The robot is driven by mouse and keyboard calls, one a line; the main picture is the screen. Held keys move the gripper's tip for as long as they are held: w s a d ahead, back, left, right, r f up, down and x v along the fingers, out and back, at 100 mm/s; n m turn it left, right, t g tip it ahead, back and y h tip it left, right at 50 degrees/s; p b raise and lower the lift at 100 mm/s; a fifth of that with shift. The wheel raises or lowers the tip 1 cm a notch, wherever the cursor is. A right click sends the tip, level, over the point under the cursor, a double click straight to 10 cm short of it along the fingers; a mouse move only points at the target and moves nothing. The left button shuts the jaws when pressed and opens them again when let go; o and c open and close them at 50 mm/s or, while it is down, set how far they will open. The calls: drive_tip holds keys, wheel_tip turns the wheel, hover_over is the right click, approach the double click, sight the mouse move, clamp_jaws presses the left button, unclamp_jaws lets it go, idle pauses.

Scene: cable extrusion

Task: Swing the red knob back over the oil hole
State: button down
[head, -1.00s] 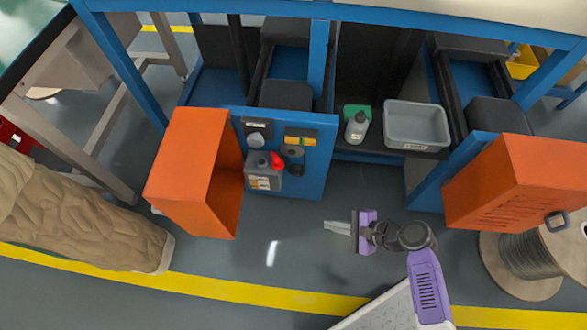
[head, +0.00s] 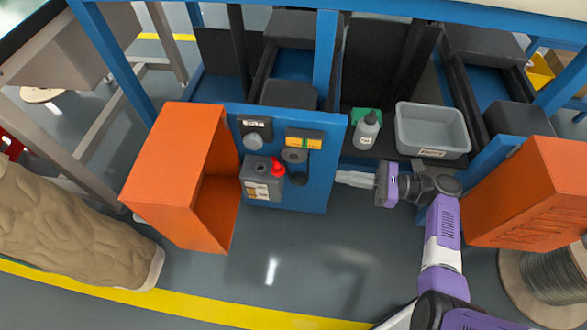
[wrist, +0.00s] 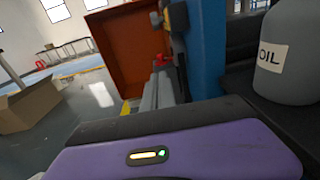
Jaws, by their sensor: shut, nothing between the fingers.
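The red knob (head: 277,168) sits at the right side of the top of a grey oil box on the blue panel. A dark round spot (head: 260,167), probably the oil hole, shows uncovered to the left of the knob. In the wrist view the red knob (wrist: 162,61) is small, beyond my fingers. My gripper (head: 340,177) is shut and empty, pointing left at the right edge of the panel, apart from the knob. Its fingers (wrist: 155,92) also show in the wrist view.
The open orange door (head: 175,165) stands left of the grey box. A grey oil bottle (head: 367,130) and a grey tray (head: 432,132) rest on the shelf behind my gripper. A black cup-like holder (head: 296,165) is right of the knob. The floor in front is clear.

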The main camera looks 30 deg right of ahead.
drive_tip(key=b, duration=0.5)
approach(281, 168)
drive_tip(key=x, duration=0.5)
drive_tip(key=shift+w+f, duration=0.2)
drive_tip(key=shift+f, duration=0.15)
drive_tip(key=shift+x, duration=0.75)
drive_tip(key=shift+a+r+p, duration=0.1)
drive_tip(key=shift+r+p, duration=0.15)
drive_tip(key=shift+p, duration=0.05)
drive_tip(key=shift+a+m+t+h+p, duration=0.1)
drive_tip(key=shift+m+t+h+p, duration=0.2)
drive_tip(key=shift+m+p, duration=0.1)
